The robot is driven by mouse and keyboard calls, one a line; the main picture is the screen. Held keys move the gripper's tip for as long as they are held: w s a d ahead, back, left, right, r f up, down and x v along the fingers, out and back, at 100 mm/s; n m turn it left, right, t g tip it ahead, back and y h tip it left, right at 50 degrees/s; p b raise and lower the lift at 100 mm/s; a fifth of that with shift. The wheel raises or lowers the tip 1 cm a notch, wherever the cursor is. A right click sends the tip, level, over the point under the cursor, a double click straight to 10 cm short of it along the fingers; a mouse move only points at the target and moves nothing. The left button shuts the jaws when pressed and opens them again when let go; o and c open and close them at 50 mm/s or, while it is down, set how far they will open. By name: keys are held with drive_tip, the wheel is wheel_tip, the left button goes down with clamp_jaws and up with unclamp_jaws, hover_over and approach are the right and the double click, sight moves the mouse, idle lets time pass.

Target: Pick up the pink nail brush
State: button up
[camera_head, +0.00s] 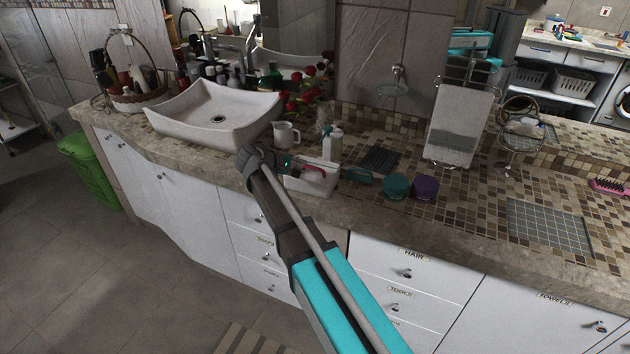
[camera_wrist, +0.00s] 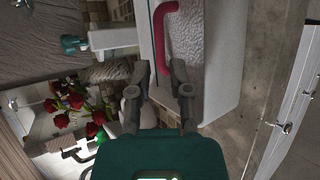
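A pink-red curved handle (camera_head: 312,170) lies in a white tray (camera_head: 296,187) on the counter, and it also shows in the wrist view (camera_wrist: 160,38). It appears to be the nail brush, but its bristles cannot be made out. A pale textured item (camera_wrist: 186,48) lies beside the handle. My gripper (camera_head: 284,162) is at the tray's left side. In the wrist view my gripper (camera_wrist: 159,68) has its fingers apart with nothing between them, and the handle is beyond the fingertips. Another pink brush with dark bristles (camera_head: 609,187) lies at the counter's far right.
A white jug (camera_head: 286,135) and a pump bottle (camera_head: 332,144) stand behind the tray. Teal (camera_head: 397,186) and purple (camera_head: 425,188) jars stand to its right. The sink (camera_head: 217,115) and red roses (camera_head: 306,88) are behind left. Counter around the grey mat (camera_head: 549,227) is mostly clear.

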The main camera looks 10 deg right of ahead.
sight(313, 169)
drive_tip(key=shift+w+d+f, duration=0.1)
drive_tip(key=shift+d+f, duration=0.05)
drive_tip(key=shift+d, duration=0.1)
drive_tip(key=shift+b+x, duration=1.45)
drive_tip(key=shift+x, duration=1.15)
clamp_jaws()
